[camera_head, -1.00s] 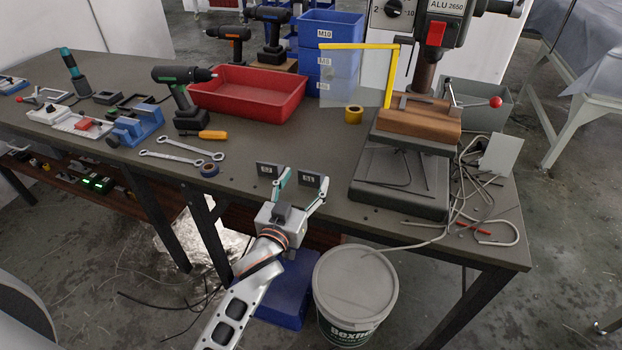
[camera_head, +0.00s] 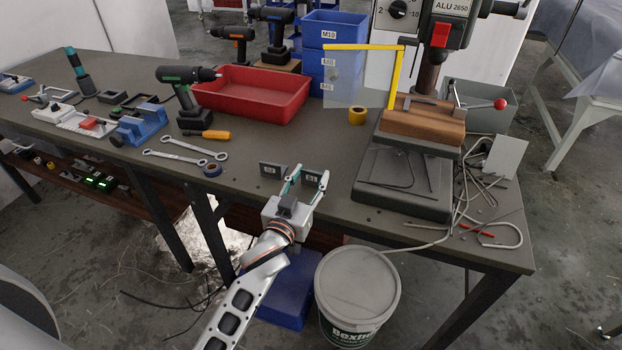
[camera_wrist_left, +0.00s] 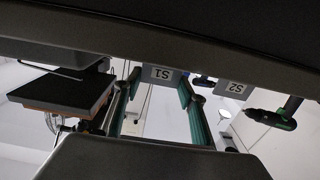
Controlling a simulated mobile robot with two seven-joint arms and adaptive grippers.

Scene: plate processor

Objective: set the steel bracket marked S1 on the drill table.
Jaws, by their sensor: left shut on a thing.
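The grey steel bracket marked S1 (camera_head: 311,178) stands near the front edge of the workbench, its label also showing in the wrist view (camera_wrist_left: 161,73). My left gripper (camera_head: 310,176) is around it, shut on it with one finger at each side. Whether the bracket touches the bench is hard to tell. A second bracket, S2 (camera_head: 272,170), stands just left of it, and also shows in the wrist view (camera_wrist_left: 234,89). The drill table, with a wooden top (camera_head: 420,121), is to the right, on the drill press. My right gripper is not in view.
The drill press base (camera_head: 405,184) fills the bench right of the brackets, with loose wires beside it. A yellow tape roll (camera_head: 357,116), a yellow guard arm (camera_head: 394,80) and a red tray (camera_head: 250,95) lie behind. Wrenches (camera_head: 185,153) are left. A bucket (camera_head: 357,283) stands below.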

